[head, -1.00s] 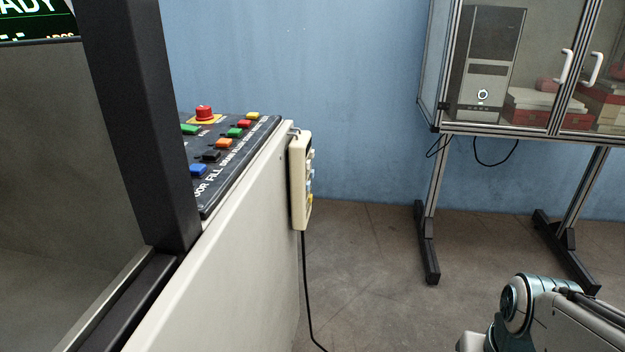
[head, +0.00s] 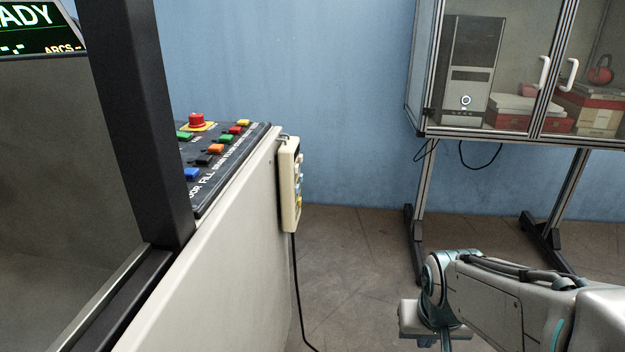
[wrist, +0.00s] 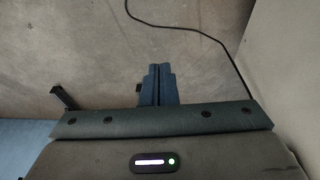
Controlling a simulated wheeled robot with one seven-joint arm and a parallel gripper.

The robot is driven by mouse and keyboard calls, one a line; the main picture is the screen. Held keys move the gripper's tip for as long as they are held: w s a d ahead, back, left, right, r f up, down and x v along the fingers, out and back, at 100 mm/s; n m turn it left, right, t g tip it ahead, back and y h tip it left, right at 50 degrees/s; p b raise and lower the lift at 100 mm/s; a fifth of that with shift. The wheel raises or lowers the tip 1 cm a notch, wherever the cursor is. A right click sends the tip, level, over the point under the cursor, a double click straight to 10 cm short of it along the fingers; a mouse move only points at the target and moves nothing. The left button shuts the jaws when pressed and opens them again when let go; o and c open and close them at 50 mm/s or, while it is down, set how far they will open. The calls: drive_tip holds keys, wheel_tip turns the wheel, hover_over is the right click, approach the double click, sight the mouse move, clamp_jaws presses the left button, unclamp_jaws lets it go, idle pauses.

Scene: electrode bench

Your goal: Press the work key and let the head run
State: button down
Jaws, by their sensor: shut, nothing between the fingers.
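The key panel (head: 222,172) is a dark sloped board on the machine's right end. It carries several coloured keys, among them a blue key (head: 191,174), an orange key (head: 216,148) and a yellow key (head: 243,123), and a red emergency button (head: 197,120). Which key is the work key cannot be read. Part of the panel is hidden behind the black post. My gripper shows in the wrist view (wrist: 157,86) with its fingers together and empty, above bare floor. In the head view my arm is at the lower right, well apart from the panel.
A cream pendant box (head: 290,185) hangs on the machine's side, its black cable (head: 298,290) running to the floor. A black post (head: 140,120) stands left of the panel. A screen (head: 38,28) reads "ADY". A glazed cabinet (head: 430,130) stands at right. Floor between is clear.

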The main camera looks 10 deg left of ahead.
sight(297, 189)
drive_tip(key=w+a+r+t+y+p, duration=0.25)
drive_tip(key=w+t, duration=0.45)
drive_tip(key=w, duration=1.3)
drive_tip(key=w+a+r+n+t+y+p, duration=0.1)
drive_tip(key=w+a+r+t+y+p, duration=0.3)
drive_tip(key=w+a+r+y, duration=0.3)
drive_tip(key=a+r+y, duration=0.2)
drive_tip(key=a+y, duration=0.1)
drive_tip(key=y, duration=0.1)
drive_tip(key=shift+a, duration=0.25)
drive_tip(key=shift+a+y, duration=0.15)
drive_tip(key=shift+y, duration=0.1)
drive_tip(key=a+b, duration=0.1)
drive_tip(key=a, duration=0.7)
drive_tip(key=shift+w+a+b, duration=0.2)
drive_tip(key=shift+a+b, duration=0.05)
drive_tip(key=shift+b, duration=0.1)
drive_tip(key=shift+a+f, duration=0.1)
drive_tip(key=shift+a, duration=0.3)
